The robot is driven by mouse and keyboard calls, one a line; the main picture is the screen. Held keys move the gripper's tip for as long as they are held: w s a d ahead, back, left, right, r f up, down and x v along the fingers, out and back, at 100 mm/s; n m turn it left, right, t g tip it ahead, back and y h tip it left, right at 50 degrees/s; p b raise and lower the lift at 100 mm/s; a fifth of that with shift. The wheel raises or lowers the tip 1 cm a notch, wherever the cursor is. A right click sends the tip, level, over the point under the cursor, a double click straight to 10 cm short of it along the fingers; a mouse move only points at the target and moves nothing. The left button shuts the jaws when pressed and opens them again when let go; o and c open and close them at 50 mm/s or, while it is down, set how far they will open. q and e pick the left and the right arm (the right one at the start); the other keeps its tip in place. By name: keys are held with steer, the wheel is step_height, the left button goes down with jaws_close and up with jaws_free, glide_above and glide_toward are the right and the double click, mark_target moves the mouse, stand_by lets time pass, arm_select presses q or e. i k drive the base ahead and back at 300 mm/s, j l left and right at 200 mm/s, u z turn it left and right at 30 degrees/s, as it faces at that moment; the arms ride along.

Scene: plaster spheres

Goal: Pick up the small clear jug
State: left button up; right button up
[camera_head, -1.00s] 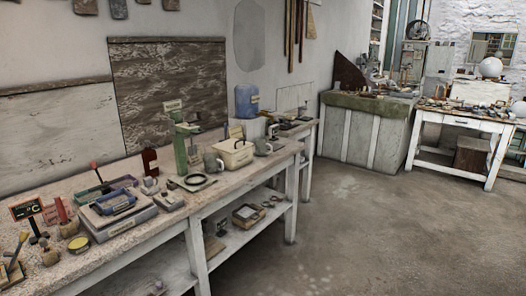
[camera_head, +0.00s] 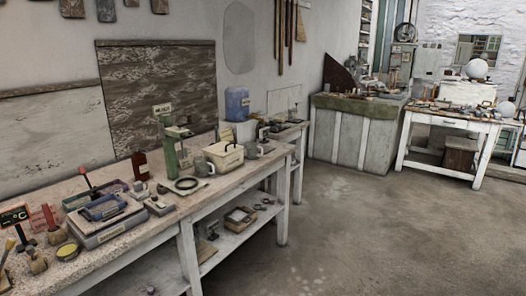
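I cannot make out a small clear jug anywhere in this view. Two grey mugs stand on the long workbench (camera_head: 165,218): one mug (camera_head: 205,165) is beside the cream box and another mug (camera_head: 252,150) is at its right. Neither looks clear. A large blue translucent water container (camera_head: 237,103) stands behind them near the wall. Neither of my grippers shows in the head view.
The cream box (camera_head: 223,155), a green stand (camera_head: 169,150), a brown bottle (camera_head: 140,165) and stacked trays (camera_head: 105,228) crowd the workbench. A green-topped counter (camera_head: 350,135) and a white table (camera_head: 455,121) stand farther back. The floor (camera_head: 370,235) at right is open.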

mark_target(252, 147)
steer(key=i+u, duration=0.1)
steer(key=i, duration=0.55)
steer(key=i+l+u, duration=0.1)
steer(key=i, duration=0.6)
steer(key=i+l+u, duration=0.1)
steer(key=i, duration=0.55)
